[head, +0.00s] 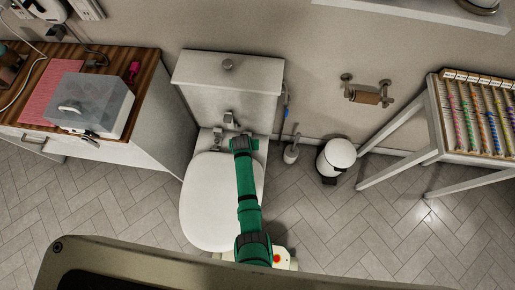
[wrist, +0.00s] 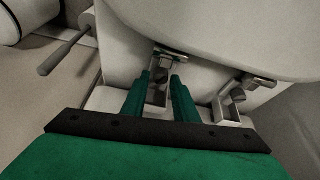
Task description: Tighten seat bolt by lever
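The toilet (head: 222,205) stands against the back wall with its white lid down. Two metal seat fittings sit behind the lid, the left one (head: 218,133) and one farther back (head: 229,118) in the head view. In the wrist view, a metal bolt with a bracket-like lever (wrist: 158,92) hangs below the seat edge (wrist: 215,50). A similar fitting (wrist: 238,95) is at the right. My gripper (wrist: 161,82) has its two green fingers apart, one on each side of the nearer lever. Whether they touch it is unclear. The head view shows my gripper (head: 241,137) near the hinge.
The cistern (head: 226,85) stands directly behind the seat. A toilet brush (head: 291,152) and white bin (head: 337,158) are to the right, then a rack table (head: 432,152). A wooden-topped cabinet (head: 145,65) is at the left. Tiled floor is clear between.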

